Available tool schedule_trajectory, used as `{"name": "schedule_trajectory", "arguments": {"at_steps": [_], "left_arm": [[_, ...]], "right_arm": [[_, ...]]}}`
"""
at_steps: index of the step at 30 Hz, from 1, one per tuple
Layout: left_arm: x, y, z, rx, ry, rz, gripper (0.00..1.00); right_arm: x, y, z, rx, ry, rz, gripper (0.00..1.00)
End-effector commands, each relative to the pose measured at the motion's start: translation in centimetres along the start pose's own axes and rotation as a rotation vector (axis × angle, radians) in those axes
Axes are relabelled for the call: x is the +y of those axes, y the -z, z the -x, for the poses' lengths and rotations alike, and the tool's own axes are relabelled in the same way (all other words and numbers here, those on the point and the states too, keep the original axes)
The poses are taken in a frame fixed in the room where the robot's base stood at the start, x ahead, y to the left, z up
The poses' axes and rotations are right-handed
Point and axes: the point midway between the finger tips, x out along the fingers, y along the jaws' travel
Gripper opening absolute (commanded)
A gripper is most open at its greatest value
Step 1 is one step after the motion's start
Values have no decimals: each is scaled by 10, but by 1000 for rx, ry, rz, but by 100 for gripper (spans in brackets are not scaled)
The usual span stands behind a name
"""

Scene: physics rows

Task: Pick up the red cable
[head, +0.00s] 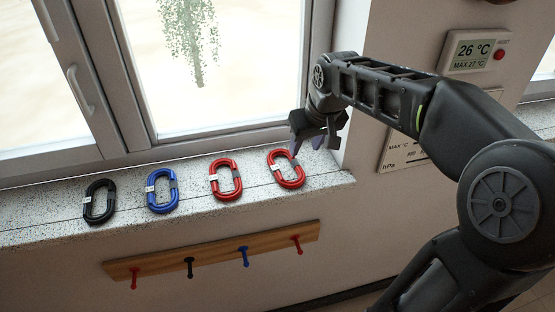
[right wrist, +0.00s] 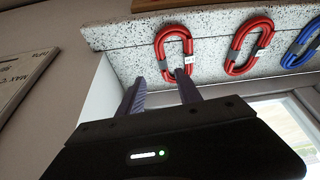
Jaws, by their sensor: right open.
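Two coiled red cables lie on the speckled window sill. The right-hand red cable (head: 292,184) is near the sill's right end, with a dark wrap and a white tag. The other red cable (head: 237,180) lies to its left. My right gripper (head: 307,146) is open and empty, just behind and above the right-hand red cable. In the right wrist view, my gripper's two fingers (right wrist: 160,92) point towards that nearer red cable (right wrist: 188,42), with one fingertip overlapping its lower edge; I cannot tell whether they touch. The second red cable (right wrist: 267,40) shows beside it. My left gripper is not in view.
A blue cable (head: 151,199) and a black cable (head: 88,208) lie further left on the sill (head: 50,232). The window stands behind, and a wall edge closes the sill's right end. A wooden peg rail (head: 210,249) with coloured pegs is below.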

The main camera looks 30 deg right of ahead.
Motion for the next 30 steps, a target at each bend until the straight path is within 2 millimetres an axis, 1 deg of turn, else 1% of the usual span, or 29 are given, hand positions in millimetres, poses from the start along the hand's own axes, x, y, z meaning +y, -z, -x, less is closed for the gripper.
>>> {"name": "schedule_trajectory", "arguments": {"at_steps": [5, 13, 23, 26, 30], "left_arm": [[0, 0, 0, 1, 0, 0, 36], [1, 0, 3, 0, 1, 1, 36], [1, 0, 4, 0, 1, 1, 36], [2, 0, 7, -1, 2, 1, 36], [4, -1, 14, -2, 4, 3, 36]], "right_arm": [[-1, 0, -2, -1, 1, 0, 41], [-1, 0, -26, -2, 2, -1, 41], [-2, 0, -29, -1, 2, 0, 41], [-3, -1, -36, -3, 3, 1, 41], [-6, -2, -56, -6, 4, 1, 41]]}}
